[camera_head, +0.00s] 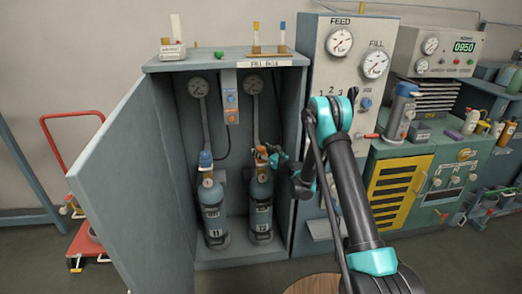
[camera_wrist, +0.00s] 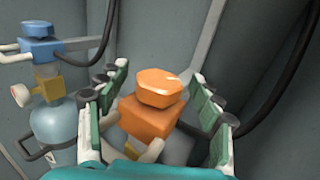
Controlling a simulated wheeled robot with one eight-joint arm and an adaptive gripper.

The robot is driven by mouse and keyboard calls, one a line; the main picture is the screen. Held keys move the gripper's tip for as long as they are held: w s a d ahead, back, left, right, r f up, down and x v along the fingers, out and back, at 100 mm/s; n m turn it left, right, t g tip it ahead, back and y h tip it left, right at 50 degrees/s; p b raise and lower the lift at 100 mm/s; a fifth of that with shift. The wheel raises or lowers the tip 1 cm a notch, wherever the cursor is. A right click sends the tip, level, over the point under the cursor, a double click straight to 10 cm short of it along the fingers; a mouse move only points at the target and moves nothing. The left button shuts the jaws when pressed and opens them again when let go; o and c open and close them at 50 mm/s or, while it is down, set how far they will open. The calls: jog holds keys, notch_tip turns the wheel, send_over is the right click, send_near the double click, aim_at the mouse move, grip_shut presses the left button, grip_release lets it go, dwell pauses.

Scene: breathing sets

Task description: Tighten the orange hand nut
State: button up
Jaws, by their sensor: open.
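The orange hand nut (camera_wrist: 160,87) sits on an orange valve block (camera_wrist: 150,118) in the wrist view. In the head view the orange valve (camera_head: 261,155) tops the cylinder marked 12 (camera_head: 261,205), on the right inside the open cabinet. My gripper (camera_wrist: 163,110) is open, with one finger on each side of the orange nut and block. Gaps show between the fingers and the nut. In the head view my gripper (camera_head: 279,155) is small beside the orange valve. The lower part of the block is partly hidden behind my gripper.
The cylinder marked 11 (camera_head: 212,212), with a blue valve (camera_wrist: 40,42), stands to the left. A dark hose (camera_wrist: 268,105) runs along the right in the wrist view. The cabinet door (camera_head: 137,190) stands open at left. The gauge panel (camera_head: 338,85) adjoins the cabinet's right side.

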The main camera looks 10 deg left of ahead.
aim_at(264, 151)
jog(key=v, duration=0.6)
jog(key=shift+s+d, duration=0.2)
